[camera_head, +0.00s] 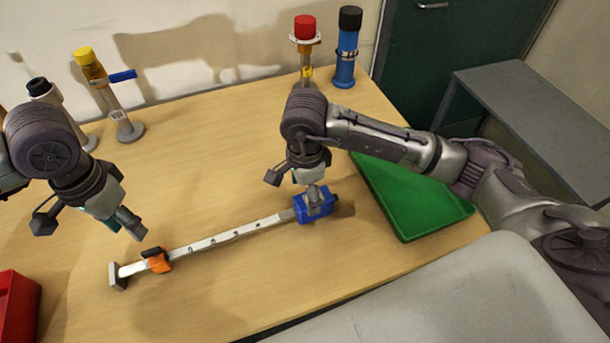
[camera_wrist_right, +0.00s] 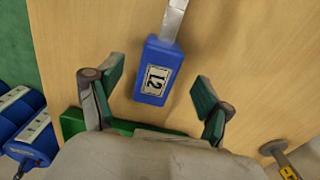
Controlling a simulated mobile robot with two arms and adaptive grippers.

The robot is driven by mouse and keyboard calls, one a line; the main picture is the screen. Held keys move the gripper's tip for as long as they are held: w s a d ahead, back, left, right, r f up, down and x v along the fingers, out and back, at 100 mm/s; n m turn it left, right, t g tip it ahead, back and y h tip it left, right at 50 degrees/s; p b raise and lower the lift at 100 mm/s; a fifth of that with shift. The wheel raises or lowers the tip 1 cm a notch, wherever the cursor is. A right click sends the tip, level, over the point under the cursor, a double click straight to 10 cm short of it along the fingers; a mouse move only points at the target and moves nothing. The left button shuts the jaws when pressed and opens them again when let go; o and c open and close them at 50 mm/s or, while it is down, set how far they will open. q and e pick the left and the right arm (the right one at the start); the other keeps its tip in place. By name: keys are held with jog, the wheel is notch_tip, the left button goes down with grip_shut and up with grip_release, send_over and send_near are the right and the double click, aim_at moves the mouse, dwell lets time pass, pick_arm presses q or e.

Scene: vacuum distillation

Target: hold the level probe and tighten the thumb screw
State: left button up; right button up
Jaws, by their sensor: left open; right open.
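The level probe (camera_head: 225,237) lies on the table as a long pale bar with small dark marks. Its blue end block (camera_head: 318,207) is at the right and also shows in the right wrist view (camera_wrist_right: 157,72), with an "L2" label. An orange slider with a black part (camera_head: 157,260), possibly the thumb screw, sits near its left end, beside a grey end plate (camera_head: 118,276). My right gripper (camera_head: 296,188) is open over the blue block; the right wrist view shows its fingers (camera_wrist_right: 160,95) spread toward either side, apart from it. My left gripper (camera_head: 90,224) is open above and left of the orange slider.
A green tray (camera_head: 410,200) lies right of the blue block. A red bin (camera_head: 15,310) is at the left edge. Yellow-topped (camera_head: 105,95), red-topped (camera_head: 305,45) and blue (camera_head: 346,50) fittings stand along the back. The table between the bar and the back is clear.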

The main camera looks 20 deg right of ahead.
aim_at(305, 208)
notch_tip(305, 208, down, 7)
jog(key=shift+r, duration=0.1)
dwell(0.3)
